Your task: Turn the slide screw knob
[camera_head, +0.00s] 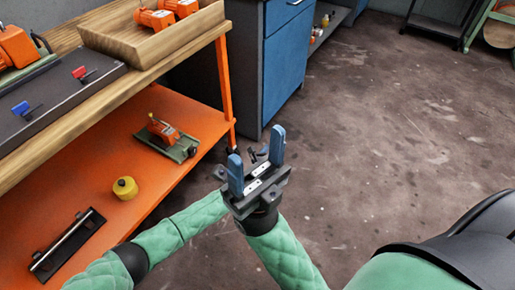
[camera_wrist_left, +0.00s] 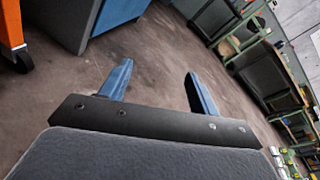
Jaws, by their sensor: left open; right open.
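No part in view can be clearly made out as the slide screw knob. A dark plate (camera_head: 70,104) on the wooden bench at the upper left carries a red handle (camera_head: 79,72) and a blue handle (camera_head: 20,108). A black rail with a light rod (camera_head: 67,243) lies on the orange shelf. My right gripper (camera_head: 256,143) is open and empty, fingers up, just right of the shelf and apart from these things.
On the orange shelf (camera_head: 90,185) stand a yellow cylinder (camera_head: 124,188) and an orange device on a green base (camera_head: 166,137). A wooden tray (camera_head: 150,45) holds orange motors. A blue cabinet (camera_head: 287,62) stands behind. The floor (camera_head: 400,130) at right is open.

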